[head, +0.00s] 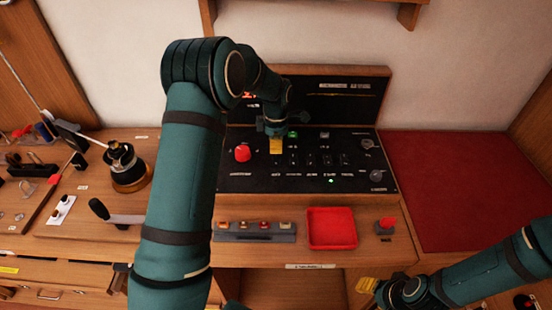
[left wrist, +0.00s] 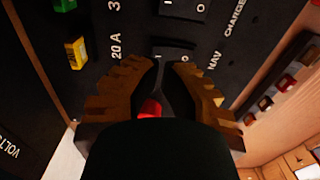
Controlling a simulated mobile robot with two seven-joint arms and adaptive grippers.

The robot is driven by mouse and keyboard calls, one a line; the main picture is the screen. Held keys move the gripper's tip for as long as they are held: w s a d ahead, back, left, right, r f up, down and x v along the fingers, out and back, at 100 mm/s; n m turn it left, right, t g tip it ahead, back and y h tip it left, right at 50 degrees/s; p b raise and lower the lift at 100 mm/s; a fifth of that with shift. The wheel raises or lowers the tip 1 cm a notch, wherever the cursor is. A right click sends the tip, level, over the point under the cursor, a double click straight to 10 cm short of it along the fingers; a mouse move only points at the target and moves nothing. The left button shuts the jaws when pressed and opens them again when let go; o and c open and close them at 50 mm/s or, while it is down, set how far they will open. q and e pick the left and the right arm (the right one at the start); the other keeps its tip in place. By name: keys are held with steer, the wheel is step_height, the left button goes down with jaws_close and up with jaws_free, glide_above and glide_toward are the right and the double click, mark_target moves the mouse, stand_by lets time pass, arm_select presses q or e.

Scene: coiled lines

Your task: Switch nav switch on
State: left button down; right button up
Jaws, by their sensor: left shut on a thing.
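The nav switch (left wrist: 174,46) is a black rocker on the dark panel, with "NAV" printed beside it in the left wrist view. My left gripper (head: 276,149) reaches down to the panel in the head view and covers the switch there. Whether the rocker is on or off cannot be told. My right gripper (head: 366,286) is low at the right in the head view, away from the panel; its jaw state is unclear.
A red knob (head: 243,153) stands left of my left gripper on the switch panel (head: 345,150). A green button (head: 293,134) sits behind. In front lie a grey strip of coloured pieces (head: 254,236) and a red tray (head: 332,229). A red cushion (head: 440,180) lies to the right.

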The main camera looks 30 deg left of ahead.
mark_target(276, 156)
arm_select(q)
steer(key=shift+f+b, duration=1.1)
steer(key=shift+f, duration=0.75)
stand_by(1.2)
steer(key=shift+r, duration=0.15)
steer(key=shift+r+p, duration=2.45)
steer(key=shift+r, duration=0.95)
